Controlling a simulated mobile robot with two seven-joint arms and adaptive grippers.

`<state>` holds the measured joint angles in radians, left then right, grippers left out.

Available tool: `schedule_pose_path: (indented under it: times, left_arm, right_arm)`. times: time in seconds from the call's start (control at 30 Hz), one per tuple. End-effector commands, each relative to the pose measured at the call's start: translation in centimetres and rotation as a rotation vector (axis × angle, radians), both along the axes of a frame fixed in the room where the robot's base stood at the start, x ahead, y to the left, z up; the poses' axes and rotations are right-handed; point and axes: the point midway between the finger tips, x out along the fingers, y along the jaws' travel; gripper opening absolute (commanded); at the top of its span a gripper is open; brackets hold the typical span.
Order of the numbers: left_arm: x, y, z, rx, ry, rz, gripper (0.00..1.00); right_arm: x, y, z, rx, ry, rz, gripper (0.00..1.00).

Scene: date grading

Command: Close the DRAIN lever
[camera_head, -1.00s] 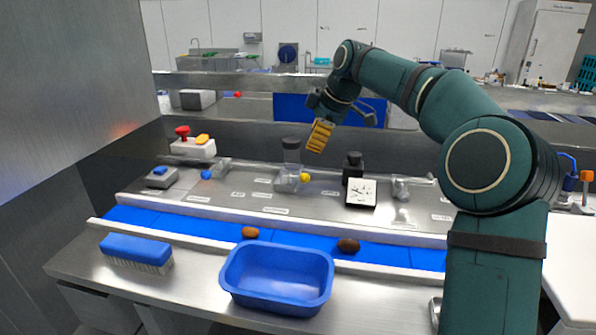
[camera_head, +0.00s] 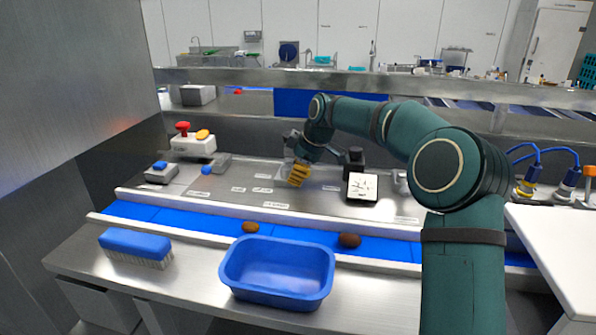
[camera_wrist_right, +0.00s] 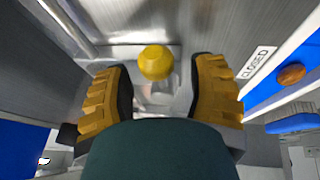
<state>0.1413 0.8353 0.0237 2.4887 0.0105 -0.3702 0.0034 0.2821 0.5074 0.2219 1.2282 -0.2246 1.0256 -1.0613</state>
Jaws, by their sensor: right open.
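A lever with a yellow ball knob (camera_wrist_right: 155,62) shows in the right wrist view between the two fingertips, just beyond them. A CLOSED label (camera_wrist_right: 257,62) lies to its right on the panel. My right gripper (camera_head: 299,174) is open over the middle of the steel panel (camera_head: 235,200), with yellow finger pads; in the head view it hides the yellow knob. A second lever has a blue knob (camera_head: 206,170) at the left. The small panel labels are too blurred to tell which lever reads DRAIN. My left gripper is not in view.
A black post with a white marked plate (camera_head: 362,187) stands close right of my right gripper. A red-button box (camera_head: 193,144) is at back left. In front lie a blue belt (camera_head: 165,217) with brown dates (camera_head: 349,240), a blue tub (camera_head: 277,287) and a brush (camera_head: 135,246).

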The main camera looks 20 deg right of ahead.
Motion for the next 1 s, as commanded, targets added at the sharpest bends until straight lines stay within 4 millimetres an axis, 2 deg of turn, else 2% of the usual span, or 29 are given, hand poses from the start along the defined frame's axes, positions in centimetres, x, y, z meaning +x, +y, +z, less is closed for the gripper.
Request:
schedule_pose_path:
  times: [0.2,0.23,0.37,0.4,0.77,1.0]
  left_arm:
    - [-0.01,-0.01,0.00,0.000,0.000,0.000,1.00]
    - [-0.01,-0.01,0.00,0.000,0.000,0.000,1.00]
    - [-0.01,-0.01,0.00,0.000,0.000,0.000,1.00]
    - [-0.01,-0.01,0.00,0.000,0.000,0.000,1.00]
    - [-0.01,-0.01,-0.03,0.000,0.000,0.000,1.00]
    - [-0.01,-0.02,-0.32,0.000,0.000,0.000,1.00]
  right_arm:
    - [0.00,0.01,-0.01,0.000,0.000,0.000,0.56]
    - [0.00,0.01,-0.01,0.000,0.000,0.000,0.52]
    - [0.00,0.01,0.00,0.000,0.000,0.000,0.06]
    - [-0.01,0.01,0.00,0.000,0.000,0.000,0.00]
    - [-0.08,-0.12,-0.04,-0.002,0.002,-0.007,0.00]
    - [-0.31,-0.01,-0.07,-0.004,0.002,-0.079,0.00]
